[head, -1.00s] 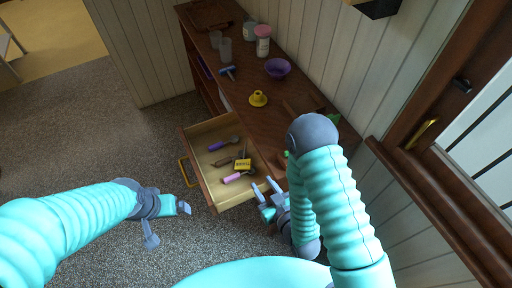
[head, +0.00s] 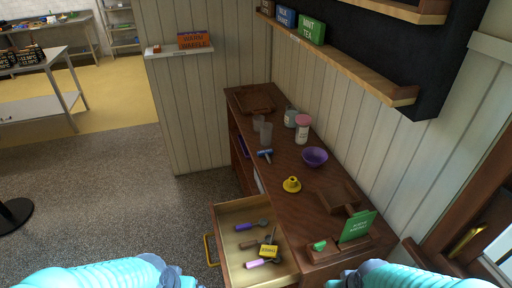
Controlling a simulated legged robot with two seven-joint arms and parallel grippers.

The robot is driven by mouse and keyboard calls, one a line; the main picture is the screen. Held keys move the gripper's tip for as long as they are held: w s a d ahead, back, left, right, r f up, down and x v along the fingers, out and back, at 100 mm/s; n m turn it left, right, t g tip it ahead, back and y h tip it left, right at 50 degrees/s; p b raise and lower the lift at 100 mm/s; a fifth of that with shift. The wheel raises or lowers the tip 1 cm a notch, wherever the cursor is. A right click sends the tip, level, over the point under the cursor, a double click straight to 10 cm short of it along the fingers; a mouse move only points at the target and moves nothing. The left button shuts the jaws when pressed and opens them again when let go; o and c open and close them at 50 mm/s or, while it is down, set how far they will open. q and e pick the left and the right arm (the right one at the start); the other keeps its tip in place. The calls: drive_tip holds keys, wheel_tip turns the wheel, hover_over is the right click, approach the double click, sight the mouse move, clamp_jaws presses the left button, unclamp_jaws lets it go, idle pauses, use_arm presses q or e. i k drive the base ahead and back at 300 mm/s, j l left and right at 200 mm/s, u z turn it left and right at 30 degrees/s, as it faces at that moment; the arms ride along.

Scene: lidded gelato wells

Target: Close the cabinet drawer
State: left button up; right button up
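The cabinet (head: 322,205) is dark brown wood and stands along the panelled wall. Its drawer (head: 236,214) is pulled out to the left, toward the open floor. A yellow handle (head: 210,251) is on the drawer's front. Inside lie a purple-handled utensil (head: 250,226), a brown-handled one (head: 252,243), a yellow box (head: 268,250) and a pink-handled utensil (head: 262,262). Only parts of my two teal arms show along the bottom edge, the left one left of the drawer and the right one to its right. Both grippers are out of the picture.
On the cabinet top are a purple bowl (head: 314,157), a yellow cone-shaped item (head: 291,184), a pink-lidded jar (head: 302,130) and a green sign (head: 357,226). A wall shelf (head: 345,58) hangs above. The floor (head: 110,205) left of the drawer is clear.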

sight(226, 215)
drive_tip(key=k+j, duration=0.2)
drive_tip(key=j, duration=0.15)
drive_tip(key=k+j+u, duration=0.1)
drive_tip(key=k+j, duration=0.15)
drive_tip(key=j, duration=0.15)
drive_tip(key=i+j+z, duration=0.5)
drive_tip(key=i+j, duration=0.4)
drive_tip(key=i+j+u, duration=0.35)
drive_tip(key=k+j, duration=0.1)
drive_tip(key=j, duration=0.05)
